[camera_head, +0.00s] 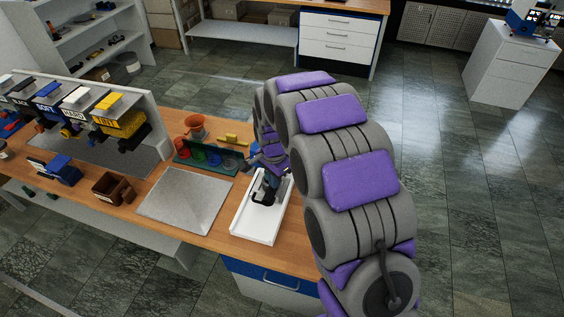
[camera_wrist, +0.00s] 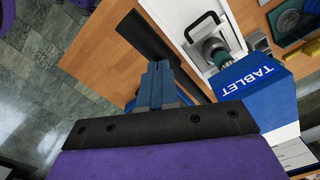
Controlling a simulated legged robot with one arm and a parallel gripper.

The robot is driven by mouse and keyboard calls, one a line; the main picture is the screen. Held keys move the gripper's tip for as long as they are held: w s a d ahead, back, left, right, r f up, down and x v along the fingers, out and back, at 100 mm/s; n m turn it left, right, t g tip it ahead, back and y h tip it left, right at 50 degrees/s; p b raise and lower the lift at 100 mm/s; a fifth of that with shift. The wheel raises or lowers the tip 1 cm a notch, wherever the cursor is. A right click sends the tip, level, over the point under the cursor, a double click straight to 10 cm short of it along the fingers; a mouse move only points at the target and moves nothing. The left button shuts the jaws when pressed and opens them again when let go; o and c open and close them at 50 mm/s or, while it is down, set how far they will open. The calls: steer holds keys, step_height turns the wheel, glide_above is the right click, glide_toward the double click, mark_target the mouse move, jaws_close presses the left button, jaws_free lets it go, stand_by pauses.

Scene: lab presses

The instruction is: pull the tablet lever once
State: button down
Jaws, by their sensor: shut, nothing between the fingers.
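The tablet press shows in the wrist view as a blue housing marked TABLET (camera_wrist: 258,78), to the right of my gripper. A grey and green round part (camera_wrist: 218,54) sticks out at its upper left, with a black loop-shaped piece (camera_wrist: 203,27) above it on a white surface. I cannot tell which part is the lever. My gripper (camera_wrist: 157,68) is shut and empty; its blue-grey fingertips appear to the left of the housing, apart from it in the picture. In the head view my arm hides much of the press.
In the head view a white tray (camera_head: 251,226) lies at the front of the wooden bench, next to a grey plate (camera_head: 184,202). A rack of labelled units (camera_head: 75,95), a brown box (camera_head: 107,187) and a blue item (camera_head: 62,168) stand left. Open floor lies right.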

steer(key=shift+a+f, duration=0.55)
steer(key=shift+f, duration=0.05)
steer(key=shift+a+f, duration=0.25)
steer(key=shift+f, duration=0.25)
steer(key=shift+d+f+b, duration=0.45)
steer(key=shift+d+f, duration=0.1)
steer(key=shift+f, duration=0.2)
steer(key=shift+a+r+p, duration=0.15)
steer(key=shift+r+p, duration=0.1)
steer(key=shift+r, duration=0.95)
steer(key=shift+a+r+p, duration=0.1)
steer(key=shift+r+p, duration=0.15)
steer(key=shift+r, duration=0.9)
step_height(320, 180, up, 18)
steer(key=p, duration=0.4)
steer(key=shift+f, duration=0.25)
steer(key=s+d+f+n+b, duration=0.3)
steer(key=s+f+b, duration=0.2)
steer(key=s, duration=0.7)
steer(key=s+d+f+n+g+b, duration=0.1)
steer(key=s+d+f+n+b, duration=0.3)
steer(key=s, duration=0.8)
steer(key=s+d+f+n+b, duration=0.3)
steer(key=s+f+b, duration=0.5)
steer(key=s, duration=0.5)
steer(key=shift+d+f+g+b, duration=0.2)
steer(key=shift+d+g+b, duration=0.25)
steer(key=shift+d, duration=0.1)
